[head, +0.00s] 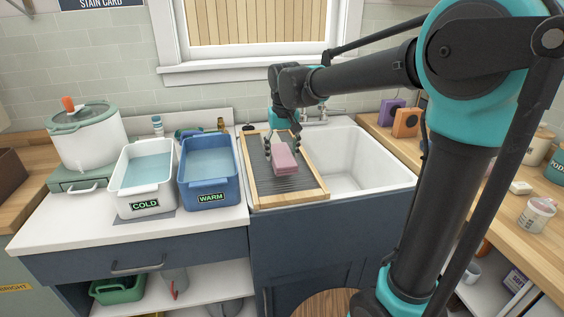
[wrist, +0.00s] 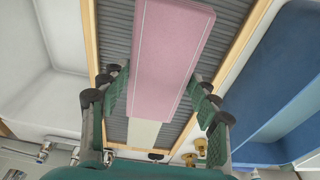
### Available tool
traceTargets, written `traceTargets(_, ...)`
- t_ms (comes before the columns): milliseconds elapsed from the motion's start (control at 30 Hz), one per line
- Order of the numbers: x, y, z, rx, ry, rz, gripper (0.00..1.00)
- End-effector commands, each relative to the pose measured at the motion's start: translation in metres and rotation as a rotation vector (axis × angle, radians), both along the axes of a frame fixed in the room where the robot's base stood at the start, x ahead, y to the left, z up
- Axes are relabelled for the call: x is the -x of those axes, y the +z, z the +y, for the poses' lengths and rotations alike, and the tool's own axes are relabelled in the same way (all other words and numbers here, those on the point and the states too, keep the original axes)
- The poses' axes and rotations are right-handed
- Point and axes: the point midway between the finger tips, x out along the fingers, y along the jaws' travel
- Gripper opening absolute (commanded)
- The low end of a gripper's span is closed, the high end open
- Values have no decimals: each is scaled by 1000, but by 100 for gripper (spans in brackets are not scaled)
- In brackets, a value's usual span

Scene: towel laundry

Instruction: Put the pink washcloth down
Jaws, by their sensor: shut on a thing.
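The pink washcloth (head: 285,162) is a folded block over the ribbed washboard (head: 318,187), which has a wooden frame and lies across the left part of the sink. My gripper (head: 281,143) is above the board with its fingers around the cloth's near-wrist end. In the wrist view the pink washcloth (wrist: 172,50) runs lengthwise between the fingers of my gripper (wrist: 160,100), one finger on each side. The gripper is shut on the cloth. I cannot tell whether the cloth's underside touches the ribs.
A white COLD tub (head: 143,206) and a blue WARM tub (head: 208,200) hold water left of the board. The white sink basin (head: 375,160) is open at the right. A lidded pot (head: 88,143) stands at the far left. Purple and orange boxes (head: 406,122) stand on the right counter.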

Motion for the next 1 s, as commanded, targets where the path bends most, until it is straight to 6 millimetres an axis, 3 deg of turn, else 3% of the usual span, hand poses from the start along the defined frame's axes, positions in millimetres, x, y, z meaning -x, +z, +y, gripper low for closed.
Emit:
traceTargets(267, 0, -34, 0, 0, 0, 0, 29)
traceTargets(667, 0, -39, 0, 0, 0, 0, 29)
traceTargets(700, 0, -39, 0, 0, 0, 0, 64)
traceTargets(867, 0, -39, 0, 0, 0, 0, 82)
traceTargets(1000, 0, -39, 0, 0, 0, 0, 82)
